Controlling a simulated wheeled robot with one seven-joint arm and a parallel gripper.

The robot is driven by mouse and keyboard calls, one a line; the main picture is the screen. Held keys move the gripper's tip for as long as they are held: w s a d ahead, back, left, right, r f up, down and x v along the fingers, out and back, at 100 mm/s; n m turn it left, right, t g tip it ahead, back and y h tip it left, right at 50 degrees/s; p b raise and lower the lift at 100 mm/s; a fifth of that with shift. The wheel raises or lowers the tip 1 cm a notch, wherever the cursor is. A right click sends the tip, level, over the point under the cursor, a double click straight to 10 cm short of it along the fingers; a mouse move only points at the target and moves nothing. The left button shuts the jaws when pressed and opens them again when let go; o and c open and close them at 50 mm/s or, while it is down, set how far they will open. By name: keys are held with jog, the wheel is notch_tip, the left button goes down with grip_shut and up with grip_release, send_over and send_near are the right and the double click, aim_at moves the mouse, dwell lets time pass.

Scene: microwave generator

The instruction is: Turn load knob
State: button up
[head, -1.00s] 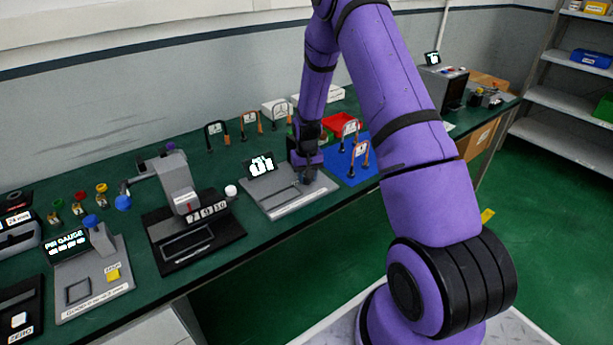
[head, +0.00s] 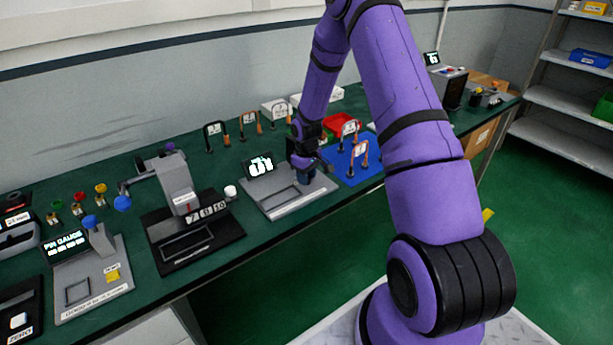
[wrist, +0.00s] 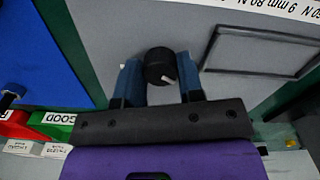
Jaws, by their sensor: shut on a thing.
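The load knob (wrist: 159,62) is a round black knob with a short white mark near its edge, on a grey panel (wrist: 110,30). In the wrist view, my gripper (wrist: 160,72) has its two blue fingers on either side of the knob, shut on it. A small white tick shows on the panel beside the left finger. In the head view, my gripper (head: 306,176) is down at the right side of the grey tester (head: 285,207), and hides the knob. The tester's lit display (head: 261,165) shows large digits that are hard to read.
A blue mat (head: 352,168) with upright handle-like gauges and a red bin (head: 340,121) lie right of the tester. A black-based device (head: 205,240) with a white knob stands to its left. A framed recess (wrist: 258,50) lies beside the knob.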

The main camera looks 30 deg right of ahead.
dwell(0.4)
jog(key=o, duration=0.9)
notch_tip(320, 180, up, 11)
jog(key=shift+f, duration=0.1)
dwell(0.4)
